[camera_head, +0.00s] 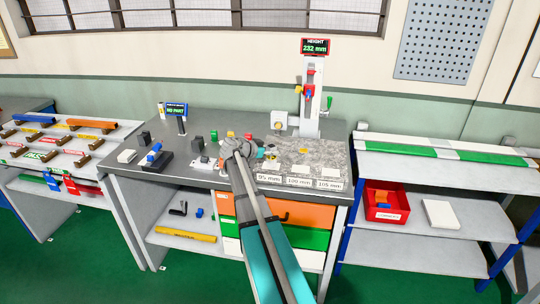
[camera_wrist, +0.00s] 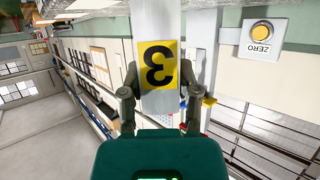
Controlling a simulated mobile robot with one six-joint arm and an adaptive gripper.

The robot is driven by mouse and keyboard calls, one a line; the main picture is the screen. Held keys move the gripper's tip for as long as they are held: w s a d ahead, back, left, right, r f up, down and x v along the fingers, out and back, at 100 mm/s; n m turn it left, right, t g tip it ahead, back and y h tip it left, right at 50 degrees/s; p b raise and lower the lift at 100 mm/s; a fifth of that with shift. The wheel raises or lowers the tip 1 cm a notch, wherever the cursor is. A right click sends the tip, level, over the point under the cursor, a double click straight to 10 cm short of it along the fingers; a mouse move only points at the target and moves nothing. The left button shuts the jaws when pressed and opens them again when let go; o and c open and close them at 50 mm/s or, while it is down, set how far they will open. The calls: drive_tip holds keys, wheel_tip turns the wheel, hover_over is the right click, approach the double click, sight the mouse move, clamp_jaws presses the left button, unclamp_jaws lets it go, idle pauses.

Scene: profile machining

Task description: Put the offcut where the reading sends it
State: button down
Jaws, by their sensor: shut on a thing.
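My gripper (camera_wrist: 158,95) is shut on a light grey offcut (camera_wrist: 154,20) with a yellow label bearing a black 3. The label looks upside down in the wrist view, with one finger on each side of the piece. In the head view my gripper (camera_head: 268,153) is over the left part of the grey stone plate (camera_head: 325,153), and the offcut is not clear there. The height gauge (camera_head: 311,100) stands at the plate's back; its display (camera_head: 315,47) reads HEIGHT 232 mm. Plates marked 95 mm (camera_head: 269,178), 100 mm (camera_head: 299,181) and 105 mm (camera_head: 328,184) line the front edge.
A ZERO button box (camera_wrist: 262,38) shows in the wrist view. A red bin (camera_head: 386,214) and a white block (camera_head: 440,215) are on the right shelf. Orange and green drawers (camera_head: 304,238) are below.

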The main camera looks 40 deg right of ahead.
drive_tip(key=shift+f, duration=0.15)
drive_tip(key=shift+c, duration=1.7)
unclamp_jaws()
drive_tip(key=shift+r, duration=0.25)
drive_tip(key=shift+a+r, duration=0.15)
drive_tip(key=shift+a, duration=0.15)
drive_tip(key=p+v, duration=0.4)
drive_tip(key=v, duration=0.7)
drive_tip(key=shift+a+p, duration=0.15)
drive_tip(key=shift+p, duration=0.2)
